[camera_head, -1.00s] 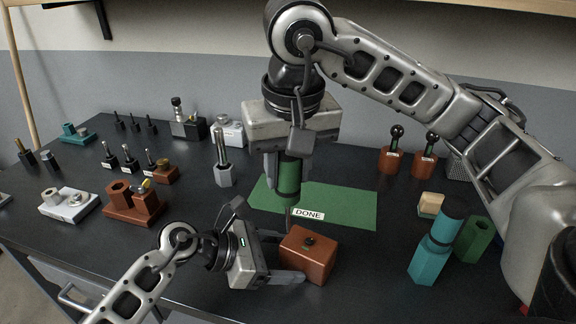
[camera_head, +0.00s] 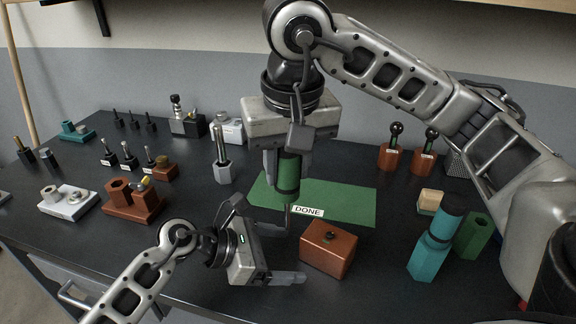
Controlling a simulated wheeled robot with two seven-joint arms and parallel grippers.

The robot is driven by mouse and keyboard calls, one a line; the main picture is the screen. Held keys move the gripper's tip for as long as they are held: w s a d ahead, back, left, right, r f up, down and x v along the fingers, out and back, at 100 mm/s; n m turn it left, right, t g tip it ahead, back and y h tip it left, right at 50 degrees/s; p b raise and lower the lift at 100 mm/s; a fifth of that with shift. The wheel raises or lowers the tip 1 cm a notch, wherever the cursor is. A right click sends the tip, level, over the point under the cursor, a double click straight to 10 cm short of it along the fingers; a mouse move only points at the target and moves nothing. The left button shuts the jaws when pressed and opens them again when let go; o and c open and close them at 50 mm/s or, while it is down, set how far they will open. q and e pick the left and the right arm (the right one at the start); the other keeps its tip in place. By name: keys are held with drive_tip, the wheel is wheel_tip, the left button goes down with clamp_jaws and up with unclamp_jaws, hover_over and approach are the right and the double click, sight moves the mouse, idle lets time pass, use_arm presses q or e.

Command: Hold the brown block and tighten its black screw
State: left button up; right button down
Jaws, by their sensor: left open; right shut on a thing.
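The brown block (camera_head: 322,258) sits on the dark table right of centre. Its black screw (camera_head: 329,236) shows on top, with the head above the surface. My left gripper (camera_head: 284,254) is open just left of the block, its lower finger near the block's front left corner. The block appears to be outside the jaws. My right gripper (camera_head: 288,176) is shut on an upright green-handled driver (camera_head: 288,168) above the green mat. The driver's thin shaft points down, left of the block and away from the screw.
The green mat (camera_head: 345,203) marked DONE lies behind the block. A teal bottle-like holder (camera_head: 428,258) and a green hexagonal piece (camera_head: 473,236) stand to the right. Reddish-brown holders (camera_head: 390,158) stand behind. Fixtures, including a brown one (camera_head: 133,208), fill the left. The table's front edge is close.

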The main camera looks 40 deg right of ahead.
use_arm(q)
drive_tip(key=shift+o, duration=0.9)
drive_tip(key=shift+d+r+h, duration=0.2)
drive_tip(key=shift+r+h, duration=0.1)
drive_tip(key=shift+r, duration=0.05)
wheel_tip(320, 180, up, 13)
drive_tip(key=s+d+n+t+h, duration=0.2)
drive_tip(key=s+n+t+h, duration=0.1)
drive_tip(key=t+h, duration=0.35)
drive_tip(key=n+t+y, duration=0.2)
drive_tip(key=n+y, duration=0.3)
drive_tip(key=y, duration=0.1)
approach(328, 248)
drive_tip(key=shift+w+d+f, duration=0.1)
drive_tip(key=shift+w+f, duration=0.15)
drive_tip(key=shift+f, duration=0.35)
drive_tip(key=shift+w+d+f, duration=0.15)
drive_tip(key=shift+w+f, duration=0.05)
drive_tip(key=shift+f, duration=0.35)
drive_tip(key=shift+d+f, duration=0.2)
drive_tip(key=x, duration=1.1)
drive_tip(key=shift+w+f, duration=0.1)
drive_tip(key=shift+w, duration=0.15)
